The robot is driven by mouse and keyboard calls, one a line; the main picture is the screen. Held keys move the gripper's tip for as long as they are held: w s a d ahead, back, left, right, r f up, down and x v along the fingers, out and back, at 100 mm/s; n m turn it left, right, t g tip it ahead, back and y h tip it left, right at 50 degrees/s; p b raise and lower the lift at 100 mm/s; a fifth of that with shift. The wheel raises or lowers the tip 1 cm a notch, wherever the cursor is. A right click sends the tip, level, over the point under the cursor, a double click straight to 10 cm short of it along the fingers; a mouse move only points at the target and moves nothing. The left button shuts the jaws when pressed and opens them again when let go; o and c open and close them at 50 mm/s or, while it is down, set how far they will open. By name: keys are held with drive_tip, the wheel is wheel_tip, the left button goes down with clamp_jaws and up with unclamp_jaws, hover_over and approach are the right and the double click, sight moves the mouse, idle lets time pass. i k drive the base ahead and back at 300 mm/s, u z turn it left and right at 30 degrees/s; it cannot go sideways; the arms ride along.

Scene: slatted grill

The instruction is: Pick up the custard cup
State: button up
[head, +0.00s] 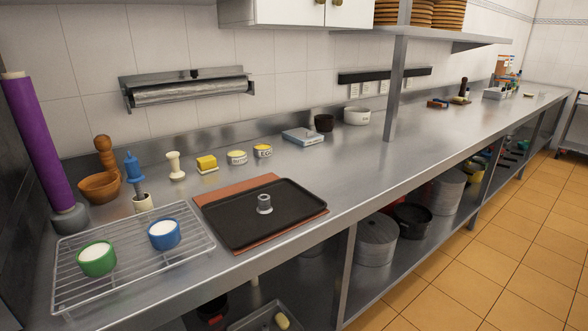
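Two small cups with white contents stand upright on a wire cooling rack (190,222) at the front left of the steel counter. One is a green cup (97,260) near the rack's front left. The other is a blue cup (164,235) nearer the rack's right side. They stand apart. I cannot tell which of them is the custard cup. My gripper is not in view.
Behind the rack stand a wooden bowl (100,187) and a blue-topped tool (134,168). A tall purple roll (38,140) stands at left. The counter's right stretch is mostly clear.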

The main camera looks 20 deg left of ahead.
sight(164, 233)
drive_tip(key=u, duration=0.8)
drive_tip(key=i, duration=0.7)
drive_tip(key=u, duration=1)
drive_tip(key=i, duration=0.4)
drive_tip(key=u, duration=0.25)
